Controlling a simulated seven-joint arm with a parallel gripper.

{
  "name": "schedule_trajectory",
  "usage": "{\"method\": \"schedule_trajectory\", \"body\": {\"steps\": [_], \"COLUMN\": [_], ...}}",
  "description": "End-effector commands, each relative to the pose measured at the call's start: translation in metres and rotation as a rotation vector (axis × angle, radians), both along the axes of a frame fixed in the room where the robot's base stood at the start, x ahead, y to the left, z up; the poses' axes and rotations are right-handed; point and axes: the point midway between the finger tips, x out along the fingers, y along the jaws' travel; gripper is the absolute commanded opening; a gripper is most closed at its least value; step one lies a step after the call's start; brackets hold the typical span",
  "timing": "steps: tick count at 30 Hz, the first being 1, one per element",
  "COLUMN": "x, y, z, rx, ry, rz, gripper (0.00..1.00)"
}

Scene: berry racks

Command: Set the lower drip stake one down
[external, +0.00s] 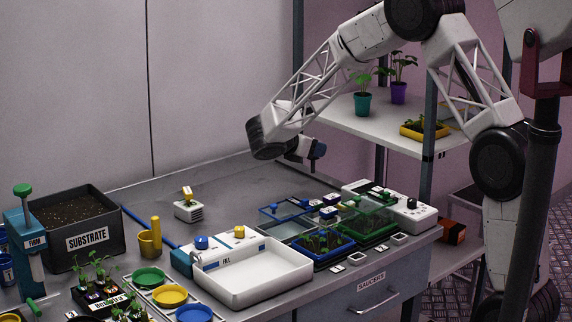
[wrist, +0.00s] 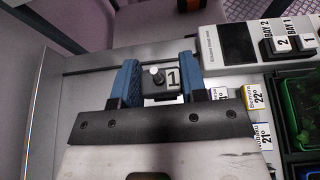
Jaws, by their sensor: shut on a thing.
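In the external view my gripper (external: 317,150) is above the back edge of the bench, behind the lidded trays. The held block cannot be made out there.
A white unit (wrist: 236,45) with black keys marked BAY 1 and BAY 2 is at the upper right in the wrist view. A green-lidded tray (external: 366,231) and a blue tray (external: 323,247) stand on the bench. A plant shelf (external: 372,122) rises behind.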

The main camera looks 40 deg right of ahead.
Motion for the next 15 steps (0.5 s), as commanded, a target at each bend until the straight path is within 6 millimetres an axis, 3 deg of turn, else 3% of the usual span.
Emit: {"method": "schedule_trajectory", "body": {"steps": [6, 15], "x": [0.001, 0.001], "y": [-0.031, -0.039], "z": [-0.021, -0.026], "rx": [0.000, 0.001], "ry": [0.000, 0.000], "rz": [-0.018, -0.023], "gripper": [0.18, 0.18]}}
